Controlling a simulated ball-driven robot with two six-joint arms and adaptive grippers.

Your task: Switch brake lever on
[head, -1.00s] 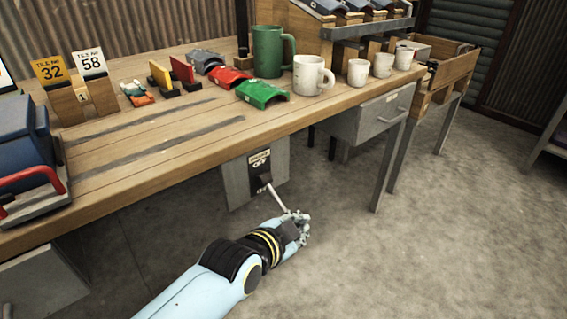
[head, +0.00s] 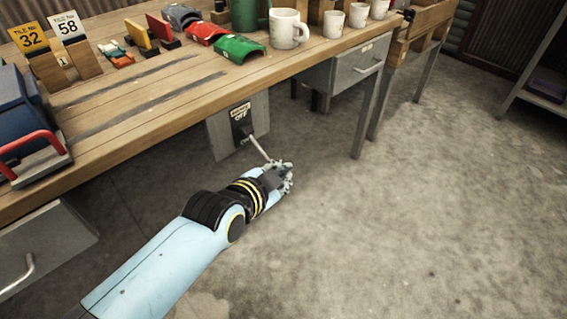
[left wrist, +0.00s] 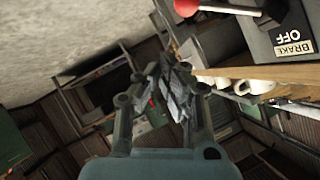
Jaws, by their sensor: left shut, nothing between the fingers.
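The brake box (head: 220,137) is a grey panel under the front edge of the workbench, with a black plate reading OFF. A pale lever rod (head: 258,148) slants down and right from it to my left gripper (head: 284,178). The gripper covers the lever's end in the head view. In the left wrist view the lever's red ball knob (left wrist: 186,7) shows at the top edge, beside the BRAKE OFF label (left wrist: 292,40). The left gripper's fingers (left wrist: 170,70) are shut and empty below the knob; I cannot tell whether they touch it. My right gripper is out of view.
The wooden workbench (head: 150,115) stands above the brake box, carrying mugs (head: 288,29), coloured curved tiles (head: 238,48) and a blue machine with a red handle (head: 28,142). A grey drawer (head: 350,75) hangs to the right. Open concrete floor (head: 400,220) lies right of my arm.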

